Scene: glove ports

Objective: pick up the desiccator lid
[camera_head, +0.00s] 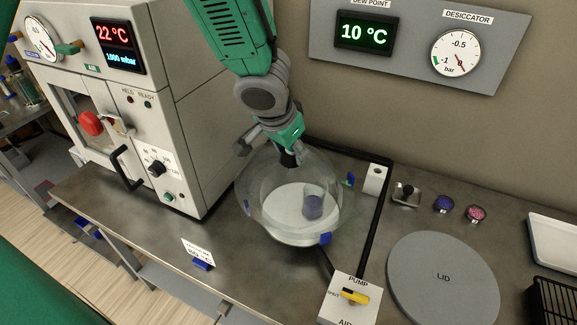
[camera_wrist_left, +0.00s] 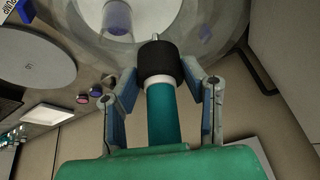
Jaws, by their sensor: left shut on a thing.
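The desiccator lid (camera_head: 262,182) is a clear dome with a dark knob (camera_head: 287,159) on top. It stands over the desiccator base, where a white plate (camera_head: 283,208) and a dark blue container (camera_head: 313,207) show through the clear wall. My left gripper (camera_head: 287,149) comes down from above and is shut on the knob. In the left wrist view the black knob (camera_wrist_left: 159,60) is between the two fingers, with the dome beyond. I cannot tell whether the lid's rim touches the base. My right gripper is not in view.
A vacuum oven (camera_head: 180,110) stands to the left. To the right are a pump valve box (camera_head: 349,299), a round grey pad marked LID (camera_head: 443,280), and two small jars (camera_head: 475,213). A white tray (camera_head: 555,243) and dark rack (camera_head: 553,300) sit far right. A hose (camera_head: 375,232) runs behind.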

